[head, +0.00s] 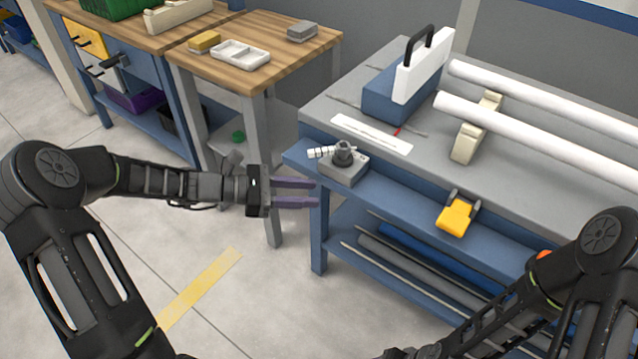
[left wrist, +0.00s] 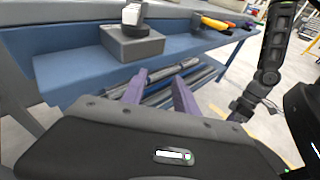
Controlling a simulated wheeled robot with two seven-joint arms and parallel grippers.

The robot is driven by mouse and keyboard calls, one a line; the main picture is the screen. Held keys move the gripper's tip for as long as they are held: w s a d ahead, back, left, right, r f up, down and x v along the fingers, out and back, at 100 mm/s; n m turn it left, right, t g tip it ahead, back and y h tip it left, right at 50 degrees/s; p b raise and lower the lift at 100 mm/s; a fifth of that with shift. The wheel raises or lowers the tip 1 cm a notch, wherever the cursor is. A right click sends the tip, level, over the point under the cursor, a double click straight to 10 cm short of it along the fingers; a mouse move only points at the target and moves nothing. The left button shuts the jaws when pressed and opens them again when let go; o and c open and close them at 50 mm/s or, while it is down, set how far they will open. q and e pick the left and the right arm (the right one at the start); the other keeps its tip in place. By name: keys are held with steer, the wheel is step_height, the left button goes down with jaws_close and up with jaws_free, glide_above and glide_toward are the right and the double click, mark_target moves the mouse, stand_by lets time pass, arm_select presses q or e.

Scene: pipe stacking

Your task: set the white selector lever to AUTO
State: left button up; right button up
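The selector is a grey box (head: 344,172) with a dark round knob (head: 343,152) on the left front part of the blue bench. Its white lever (head: 322,153) points left in the head view, with dark marks along it. No AUTO mark is readable.
White pipes (head: 545,129) lie on a cream support (head: 468,141) on the bench. A blue case (head: 393,94) stands behind the selector, a yellow latch (head: 457,216) sits on the front edge to its right. A wooden table (head: 285,58) stands behind.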

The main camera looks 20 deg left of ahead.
mark_target(319, 154)
arm_select(q)
steer(key=w+a+r+n+t+h+b, duration=0.1)
steer(key=w+a+r+t, duration=0.1)
steer(key=a+r, duration=0.3)
steer(key=shift+r+n+h, duration=0.3)
steer(key=shift+r+h, duration=0.1)
steer(key=shift+r, duration=0.5)
arm_select(e)
step_height(319, 154, down, 3)
steer(key=shift+r, duration=0.1)
arm_select(q)
steer(key=shift+w, duration=0.15)
steer(key=b+x, duration=0.1)
steer(key=x, duration=0.6)
steer(key=shift+w+d, duration=0.2)
steer(key=shift+d, duration=0.05)
arm_select(e)
steer(key=shift+f, duration=0.5)
arm_select(q)
steer(key=shift+c, duration=0.4)
jaws_close()
